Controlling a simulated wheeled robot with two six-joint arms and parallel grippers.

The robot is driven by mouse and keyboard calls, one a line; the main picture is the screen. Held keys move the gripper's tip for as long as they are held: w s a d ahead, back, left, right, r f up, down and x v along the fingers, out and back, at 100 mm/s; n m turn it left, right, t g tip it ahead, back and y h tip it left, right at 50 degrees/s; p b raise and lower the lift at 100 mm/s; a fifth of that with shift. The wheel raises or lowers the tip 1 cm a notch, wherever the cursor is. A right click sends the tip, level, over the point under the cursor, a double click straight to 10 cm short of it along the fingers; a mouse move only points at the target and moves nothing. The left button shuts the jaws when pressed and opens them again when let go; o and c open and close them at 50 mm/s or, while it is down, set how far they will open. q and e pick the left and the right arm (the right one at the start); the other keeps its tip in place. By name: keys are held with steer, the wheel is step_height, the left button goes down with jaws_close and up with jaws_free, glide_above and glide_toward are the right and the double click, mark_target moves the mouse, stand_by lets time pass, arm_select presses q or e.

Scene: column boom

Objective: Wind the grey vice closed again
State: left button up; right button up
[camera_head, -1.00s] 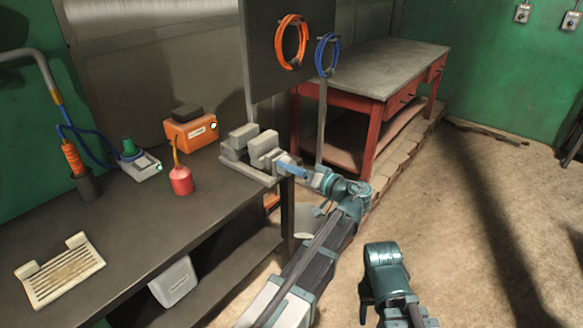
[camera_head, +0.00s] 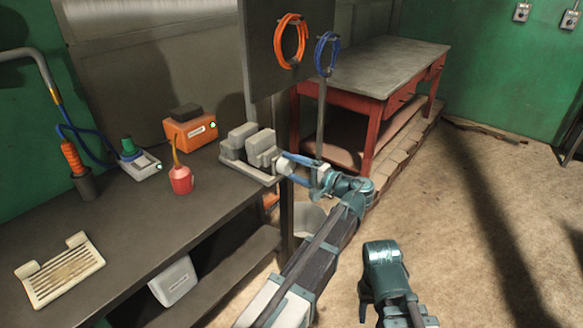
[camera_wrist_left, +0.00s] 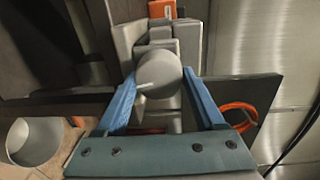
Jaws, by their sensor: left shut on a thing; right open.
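The grey vice (camera_head: 236,152) stands at the right end of the dark bench, with its two jaw blocks close together and a narrow gap between them. My left gripper (camera_head: 288,165) is at its front, with the blue fingers on either side of the vice's round pale knob. In the left wrist view, the left gripper (camera_wrist_left: 160,83) is shut on this grey knob (camera_wrist_left: 158,72), which has a short pale bar across it. The vice body (camera_wrist_left: 160,40) shows behind the knob. My right gripper (camera_head: 378,290) is low, off the bench and away from the vice; its fingers are hard to make out.
On the bench (camera_head: 140,235) stand a red oil can (camera_head: 181,180), an orange box (camera_head: 190,132), a small grey device (camera_head: 139,165) and a cream slatted tray (camera_head: 60,272). A dark panel with orange and blue coils rises behind the vice. Floor on the right is clear.

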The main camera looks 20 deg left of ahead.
arm_select(q)
steer(key=m, duration=0.3)
steer(key=shift+f, duration=0.15)
steer(key=m, duration=0.4)
steer(key=shift+f+m+b, duration=0.1)
steer(key=shift+m+b, duration=0.25)
steer(key=shift+m, duration=0.05)
steer(key=m, duration=0.4)
steer(key=shift+y+b, duration=0.3)
steer(key=shift+b, duration=0.05)
steer(key=m, duration=0.4)
steer(key=shift+s+f+m+g+b, duration=0.1)
steer(key=shift+m+g+b, duration=0.2)
steer(key=shift+m, duration=0.1)
steer(key=m, duration=0.4)
steer(key=shift+s+m, duration=0.1)
steer(key=shift+m, duration=0.3)
steer(key=m, duration=0.3)
steer(key=shift+m+y+b, duration=0.3)
steer(key=shift+b, duration=0.1)
steer(key=m, duration=0.3)
steer(key=shift+s+a+m+t, duration=0.1)
steer(key=shift+m+t, duration=0.6)
steer(key=shift+m, duration=1.8)
